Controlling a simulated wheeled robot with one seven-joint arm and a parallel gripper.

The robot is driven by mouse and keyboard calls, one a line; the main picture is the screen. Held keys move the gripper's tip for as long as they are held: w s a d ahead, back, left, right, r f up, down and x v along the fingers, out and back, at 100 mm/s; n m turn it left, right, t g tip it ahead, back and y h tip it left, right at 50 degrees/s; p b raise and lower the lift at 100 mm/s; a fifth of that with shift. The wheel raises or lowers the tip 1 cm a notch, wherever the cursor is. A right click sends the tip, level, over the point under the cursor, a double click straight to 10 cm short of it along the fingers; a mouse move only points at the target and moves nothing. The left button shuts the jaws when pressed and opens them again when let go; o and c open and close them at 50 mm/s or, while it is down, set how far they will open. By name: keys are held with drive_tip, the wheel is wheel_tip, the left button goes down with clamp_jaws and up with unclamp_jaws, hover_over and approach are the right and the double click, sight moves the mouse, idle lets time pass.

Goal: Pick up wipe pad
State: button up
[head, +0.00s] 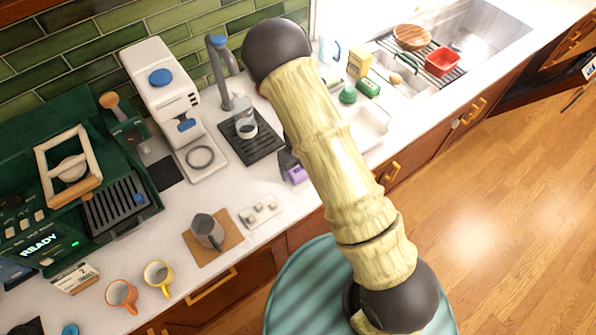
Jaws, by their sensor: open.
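My arm crosses the middle of the head view, from a dark joint at the lower right to another dark joint at the top. No thing is clearly recognisable as the wipe pad. A small purple thing (295,174) with a dark part above it lies on the counter, just left of my arm and partly covered by it. A green block like a sponge (368,87) lies right of the arm, near the sink.
The white counter (222,290) holds a white coffee machine (160,85), a grey pitcher (207,231) on a brown mat, two mugs (122,295) and a dark green machine (75,160). A sink (480,35) is at the upper right. Wooden floor (500,220) is open at right.

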drive_tip(key=shift+f, duration=1.2)
drive_tip(key=c, duration=1.1)
